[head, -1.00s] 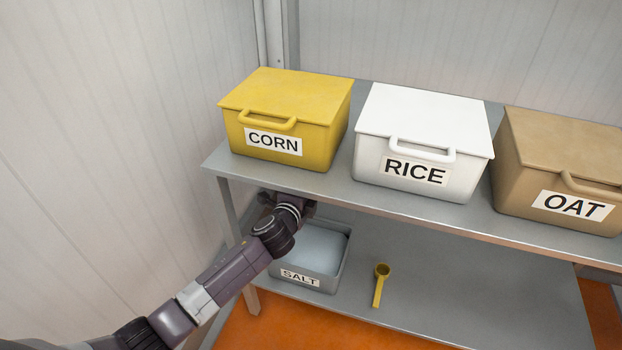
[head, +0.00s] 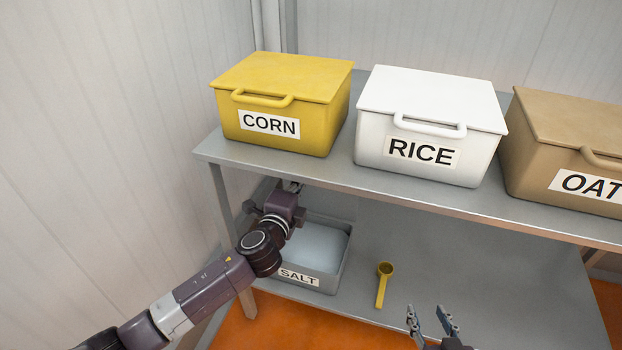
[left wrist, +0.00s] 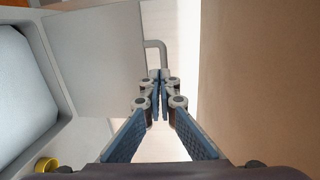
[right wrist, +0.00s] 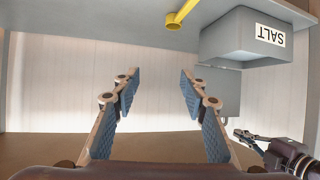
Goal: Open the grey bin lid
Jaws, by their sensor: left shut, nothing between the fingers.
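The grey bin labelled SALT (head: 334,270) stands on the lower shelf, its top uncovered and pale contents showing. It also appears in the right wrist view (right wrist: 250,40). Its grey lid (left wrist: 95,58) stands raised at the bin's edge in the left wrist view, with a bent handle (left wrist: 160,47); the right wrist view shows the lid (right wrist: 218,92) too. My left gripper (head: 292,187) is above the bin's left back part. In the left wrist view its fingertips (left wrist: 159,76) are shut and empty, close to the handle; contact is unclear. My right gripper (head: 430,322) is open and empty before the shelf.
A yellow scoop (head: 384,284) lies on the lower shelf right of the bin. The upper shelf (head: 340,178) overhangs it, bearing closed CORN (head: 325,130), RICE (head: 480,160) and OAT (head: 530,165) bins. A wall (head: 90,150) is close on the left. The lower shelf's right part is clear.

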